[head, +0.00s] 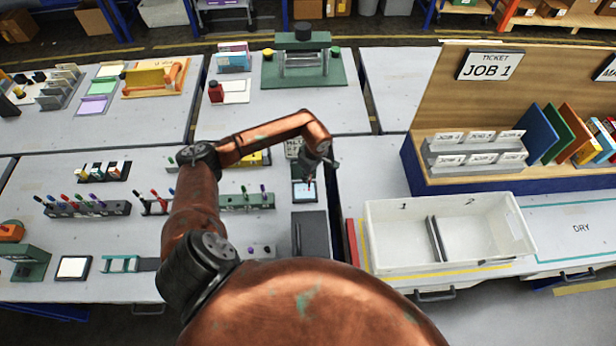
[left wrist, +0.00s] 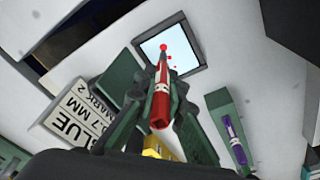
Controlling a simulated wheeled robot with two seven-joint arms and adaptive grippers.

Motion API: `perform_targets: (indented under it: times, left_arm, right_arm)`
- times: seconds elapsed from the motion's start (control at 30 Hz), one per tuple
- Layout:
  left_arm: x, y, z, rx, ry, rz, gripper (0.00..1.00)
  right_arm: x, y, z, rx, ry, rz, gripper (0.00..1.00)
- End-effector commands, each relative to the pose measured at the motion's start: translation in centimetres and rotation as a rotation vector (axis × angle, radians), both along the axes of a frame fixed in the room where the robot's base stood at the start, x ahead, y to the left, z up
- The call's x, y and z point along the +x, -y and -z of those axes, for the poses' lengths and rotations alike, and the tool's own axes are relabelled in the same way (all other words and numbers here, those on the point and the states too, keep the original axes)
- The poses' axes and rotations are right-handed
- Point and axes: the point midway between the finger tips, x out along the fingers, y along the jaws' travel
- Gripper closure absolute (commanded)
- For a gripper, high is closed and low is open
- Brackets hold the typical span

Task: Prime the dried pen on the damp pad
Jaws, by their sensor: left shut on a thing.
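My left gripper (head: 311,177) is shut on a red pen (left wrist: 160,98), which lies between its dark green fingers (left wrist: 162,84) in the left wrist view. The pen's red tip points at the damp pad (left wrist: 187,50), a pale square in a dark frame. Small red marks show on the pad beside the tip. I cannot tell whether the tip touches the pad. In the head view the pad (head: 300,194) lies just below the gripper, which hides part of it. My right gripper is not in view.
A purple pen (left wrist: 232,130) stands in a green holder near the gripper. A label plate reading BLUE 0.7 MM (left wrist: 80,112) is on the other side. A dark grey block (head: 310,235) sits in front of the pad. A white bin (head: 385,225) is to the right.

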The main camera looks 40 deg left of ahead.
Motion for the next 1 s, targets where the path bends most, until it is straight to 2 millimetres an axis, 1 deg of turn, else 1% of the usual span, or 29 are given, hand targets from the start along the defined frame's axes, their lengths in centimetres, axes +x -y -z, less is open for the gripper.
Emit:
perform_targets:
  times: [0.4, 0.6, 1.0]
  left_arm:
    - [0.1, 0.0, -4.0, 0.001, 0.002, 0.0, 1.0]
    - [0.0, 0.0, -5.7, 0.0, 0.0, 0.0, 1.0]
    - [0.0, 0.0, -5.8, 0.0, 0.0, 0.0, 1.0]
  right_arm:
    - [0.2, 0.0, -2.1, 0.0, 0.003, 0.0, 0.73]
    - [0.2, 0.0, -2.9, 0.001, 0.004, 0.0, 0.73]
    - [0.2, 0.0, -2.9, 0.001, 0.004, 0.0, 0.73]
